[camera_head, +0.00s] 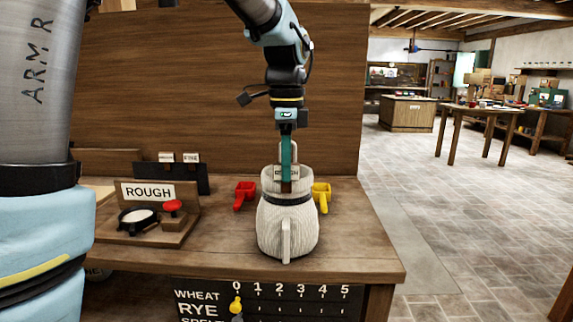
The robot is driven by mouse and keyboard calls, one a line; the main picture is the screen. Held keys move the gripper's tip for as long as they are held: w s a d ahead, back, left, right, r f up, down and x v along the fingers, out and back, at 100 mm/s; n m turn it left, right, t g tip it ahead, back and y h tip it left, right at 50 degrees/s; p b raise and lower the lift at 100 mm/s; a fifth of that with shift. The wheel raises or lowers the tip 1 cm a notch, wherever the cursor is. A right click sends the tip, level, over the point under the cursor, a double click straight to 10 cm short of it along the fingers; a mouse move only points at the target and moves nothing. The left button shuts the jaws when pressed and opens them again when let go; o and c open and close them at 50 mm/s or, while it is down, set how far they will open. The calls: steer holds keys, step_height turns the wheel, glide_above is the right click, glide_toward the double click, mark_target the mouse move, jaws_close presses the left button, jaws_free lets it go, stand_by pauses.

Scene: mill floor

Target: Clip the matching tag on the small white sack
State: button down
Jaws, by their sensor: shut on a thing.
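The small white sack (270,228) stands upright on the wooden bench, with a dark band around its neck. A pale upright strip (286,242) shows on its front; I cannot tell what it is. My gripper (287,180) points down at the sack's open mouth. A dark rack (185,182) at the back left has two small white labels.
A red scoop (243,195) lies left of the sack and a yellow scoop (322,196) right of it, both close. A wooden stand marked ROUGH (148,193) is farther left. A counting board (270,300) hangs at the front. The bench's right end is clear.

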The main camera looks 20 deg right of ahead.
steer(key=c, duration=0.5)
jaws_free()
steer(key=shift+c, duration=0.2)
steer(key=shift+r, duration=0.1)
step_height(320, 180, up, 11)
steer(key=shift+f, duration=0.2)
stand_by(0.4)
steer(key=w+a+f+n+p, duration=0.3)
steer(key=w+a+f+n, duration=0.2)
steer(key=a+f+n, duration=0.65)
steer(key=s+a+f+n+p, duration=0.1)
steer(key=s+a+f+n, duration=0.2)
steer(key=a, duration=0.5)
steer(key=s+a+f+n+t+p, duration=0.1)
steer(key=s+a+f+n, duration=0.2)
steer(key=a+f+n, duration=0.3)
steer(key=a+n, duration=0.1)
steer(key=a, duration=0.2)
steer(key=shift+s+a+t, duration=0.25)
steer(key=shift+a+t, duration=0.05)
